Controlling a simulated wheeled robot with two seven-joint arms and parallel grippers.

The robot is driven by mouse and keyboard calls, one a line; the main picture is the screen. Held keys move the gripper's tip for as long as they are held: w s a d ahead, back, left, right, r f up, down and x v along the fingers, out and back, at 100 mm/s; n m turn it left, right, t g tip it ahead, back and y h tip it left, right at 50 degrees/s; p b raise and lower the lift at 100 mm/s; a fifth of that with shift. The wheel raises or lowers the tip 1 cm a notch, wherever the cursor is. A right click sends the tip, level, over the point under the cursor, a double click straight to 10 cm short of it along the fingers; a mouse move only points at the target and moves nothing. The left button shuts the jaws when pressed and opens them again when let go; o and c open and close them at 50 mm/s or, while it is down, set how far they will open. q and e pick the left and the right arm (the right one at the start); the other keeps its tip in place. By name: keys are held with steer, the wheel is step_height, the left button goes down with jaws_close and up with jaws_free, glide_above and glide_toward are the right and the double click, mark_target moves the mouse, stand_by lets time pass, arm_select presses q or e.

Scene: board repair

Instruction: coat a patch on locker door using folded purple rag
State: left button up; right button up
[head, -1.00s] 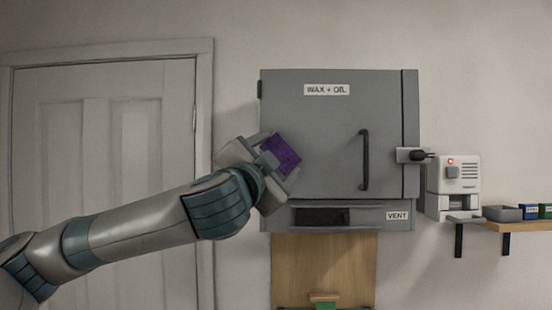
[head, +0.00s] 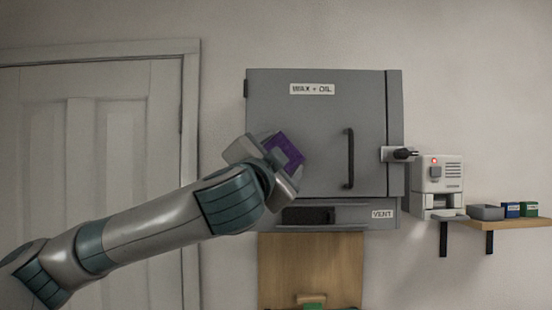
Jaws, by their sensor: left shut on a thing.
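The grey locker door (head: 318,128) is shut and carries a "WAX + OIL" label (head: 312,89) at its top and a dark vertical handle (head: 349,158) at its right. My left gripper (head: 277,160) is shut on the folded purple rag (head: 286,150). It holds the rag in front of the left part of the door, left of the handle. I cannot tell whether the rag touches the door. The gripper hides part of the door's lower left. No coated patch can be made out. My right gripper is not in view.
A vent panel (head: 355,214) sits below the door, above a wooden board (head: 330,260). A latch (head: 400,154) juts out at the locker's right. A white device (head: 438,180) with a red light and a shelf (head: 505,224) with small boxes stand further right.

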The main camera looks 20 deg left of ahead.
mark_target(299, 154)
arm_select(q)
steer(key=shift+w+d+f+b, duration=0.1)
steer(key=shift+w+d+b, duration=0.1)
steer(key=shift+d, duration=0.25)
steer(key=shift+w+d+b, duration=0.1)
steer(key=shift+d+b, duration=0.1)
steer(key=shift+d, duration=0.25)
steer(key=shift+w+d, duration=0.35)
steer(key=shift+d, duration=0.55)
steer(key=shift+a+b, duration=0.1)
steer(key=shift+b, duration=0.2)
steer(key=shift+b, duration=0.3)
steer(key=shift+a, duration=0.1)
steer(key=shift+s+a+b, duration=0.2)
steer(key=shift+a+b, duration=0.3)
steer(key=shift+a, duration=0.15)
steer(key=shift+s+a+b, duration=0.2)
steer(key=shift+a, duration=0.35)
steer(key=shift+s+a+b, duration=0.15)
steer(key=shift+a, duration=0.35)
